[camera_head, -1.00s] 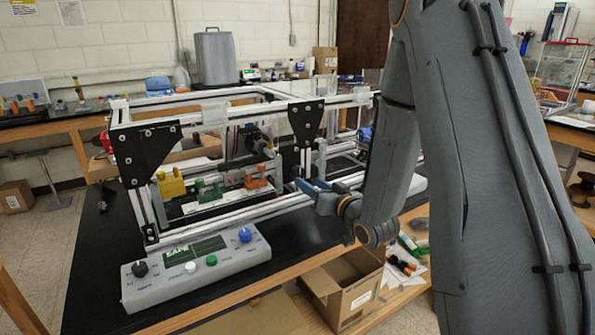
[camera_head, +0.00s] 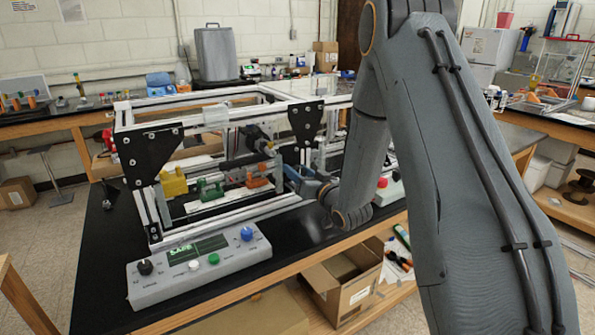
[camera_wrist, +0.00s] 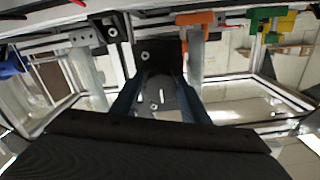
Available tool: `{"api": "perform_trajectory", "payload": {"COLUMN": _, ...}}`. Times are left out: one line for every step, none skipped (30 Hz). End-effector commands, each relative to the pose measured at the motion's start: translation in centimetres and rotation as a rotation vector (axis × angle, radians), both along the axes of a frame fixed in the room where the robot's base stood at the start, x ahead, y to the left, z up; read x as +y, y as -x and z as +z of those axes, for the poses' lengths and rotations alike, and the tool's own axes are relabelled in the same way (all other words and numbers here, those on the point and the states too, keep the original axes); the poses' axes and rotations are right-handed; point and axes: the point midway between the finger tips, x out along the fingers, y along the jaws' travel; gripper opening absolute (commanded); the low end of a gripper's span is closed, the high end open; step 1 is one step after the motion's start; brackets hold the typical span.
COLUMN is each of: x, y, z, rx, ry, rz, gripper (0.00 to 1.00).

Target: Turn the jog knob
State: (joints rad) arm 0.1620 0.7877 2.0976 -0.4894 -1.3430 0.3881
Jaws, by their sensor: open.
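A grey control panel (camera_head: 222,283) lies at the front of the black bench. It has a black knob (camera_head: 145,267) at its left end and a blue knob (camera_head: 247,233) at its upper right. A white button (camera_head: 193,265) and a green button (camera_head: 213,259) sit between them, below a lit display (camera_head: 197,250). The panel's small labels are too blurred to tell which knob is the jog knob. My gripper (camera_head: 292,178) is at the frame's right front, apart from the panel and right of the blue knob. In the wrist view its blue fingers (camera_wrist: 158,88) are apart, with a black bracket beyond them.
The aluminium extrusion frame (camera_head: 205,234) stands behind the panel. Yellow (camera_head: 173,184), green (camera_head: 211,190) and orange (camera_head: 257,177) parts sit inside it. A red button (camera_head: 382,182) is at the right. An open cardboard box (camera_head: 338,293) is below the bench.

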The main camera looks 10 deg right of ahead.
Motion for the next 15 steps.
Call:
{"api": "perform_trajectory", "payload": {"x": 0.0, "y": 0.0, "z": 0.0, "rx": 0.0, "ry": 0.0, "rz": 0.0, "gripper": 0.41}}
{"api": "perform_trajectory", "payload": {"x": 0.01, "y": 0.01, "z": 0.0, "rx": 0.0, "ry": 0.0, "rz": 0.0, "gripper": 0.41}}
{"api": "perform_trajectory", "payload": {"x": 0.01, "y": 0.01, "z": 0.0, "rx": 0.0, "ry": 0.0, "rz": 0.0, "gripper": 0.38}}
{"api": "perform_trajectory", "payload": {"x": 0.01, "y": 0.01, "z": 0.0, "rx": 0.0, "ry": 0.0, "rz": 0.0, "gripper": 0.33}}
{"api": "perform_trajectory", "payload": {"x": 0.0, "y": 0.01, "z": 0.01, "rx": 0.0, "ry": 0.0, "rz": 0.0, "gripper": 0.27}}
{"api": "perform_trajectory", "payload": {"x": 0.0, "y": 0.01, "z": 0.01, "rx": 0.0, "ry": 0.0, "rz": 0.0, "gripper": 0.21}}
{"api": "perform_trajectory", "payload": {"x": 0.0, "y": 0.02, "z": 0.01, "rx": 0.0, "ry": 0.0, "rz": 0.0, "gripper": 0.16}}
{"api": "perform_trajectory", "payload": {"x": -0.01, "y": 0.02, "z": 0.01, "rx": 0.0, "ry": 0.0, "rz": 0.0, "gripper": 0.11}}
{"api": "perform_trajectory", "payload": {"x": -0.01, "y": 0.02, "z": 0.01, "rx": 0.0, "ry": 0.0, "rz": 0.0, "gripper": 0.11}}
{"api": "perform_trajectory", "payload": {"x": -0.01, "y": 0.02, "z": 0.02, "rx": 0.0, "ry": 0.001, "rz": 0.0, "gripper": 0.11}}
{"api": "perform_trajectory", "payload": {"x": -0.01, "y": 0.02, "z": 0.01, "rx": -0.001, "ry": 0.002, "rz": 0.0, "gripper": 0.11}}
{"api": "perform_trajectory", "payload": {"x": -0.01, "y": 0.02, "z": 0.01, "rx": -0.002, "ry": 0.005, "rz": 0.0, "gripper": 0.11}}
{"api": "perform_trajectory", "payload": {"x": -0.01, "y": 0.01, "z": 0.01, "rx": -0.003, "ry": 0.007, "rz": 0.0, "gripper": 0.11}}
{"api": "perform_trajectory", "payload": {"x": -0.01, "y": 0.01, "z": 0.0, "rx": -0.005, "ry": 0.012, "rz": 0.0, "gripper": 0.11}}
{"api": "perform_trajectory", "payload": {"x": -0.01, "y": 0.0, "z": -0.01, "rx": -0.008, "ry": 0.022, "rz": 0.0, "gripper": 0.11}}
